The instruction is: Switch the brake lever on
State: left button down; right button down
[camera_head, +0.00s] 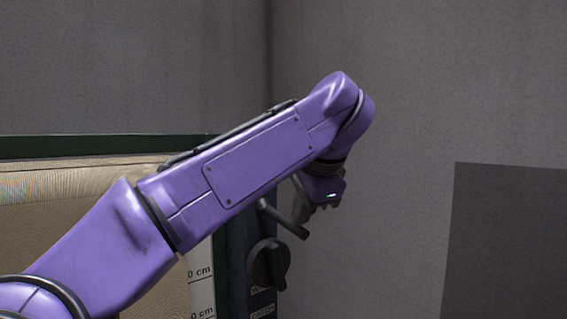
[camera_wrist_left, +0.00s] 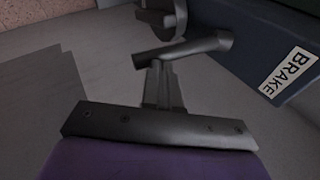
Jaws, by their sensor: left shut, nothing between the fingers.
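The brake lever (camera_head: 286,221) is a dark grey bar sticking out from the side of the dark cabinet, its free end lower right in the head view. In the wrist view the lever (camera_wrist_left: 190,47) runs across the top centre, near a white BRAKE label (camera_wrist_left: 289,73). My left gripper (camera_wrist_left: 159,72) is shut and empty. Its fingertips are right at the lever near its free end; I cannot tell whether they touch. In the head view the left gripper (camera_head: 300,207) is small and partly hidden by my purple wrist. My right gripper is not in view.
A dark round knob (camera_head: 268,265) sits on the cabinet below the lever. A green-framed tan panel (camera_head: 60,190) with a cm scale (camera_head: 200,285) stands at the left. Grey walls are behind, with a dark panel (camera_head: 510,245) at the right. The space right of the lever looks clear.

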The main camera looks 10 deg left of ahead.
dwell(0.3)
pick_arm(q)
jog(key=shift+r+p, duration=0.35)
jog(key=shift+p, duration=0.1)
jog(key=r+p, duration=0.3)
jog(key=shift+w+d+r+p, duration=0.2)
jog(key=shift+d+r+p, duration=0.1)
jog(key=shift+r+p, duration=0.05)
jog(key=p+v, duration=0.3)
jog(key=v, duration=0.6)
jog(key=shift+s+d+r, duration=0.2)
jog(key=shift+s+r, duration=0.05)
jog(key=shift+s, duration=0.05)
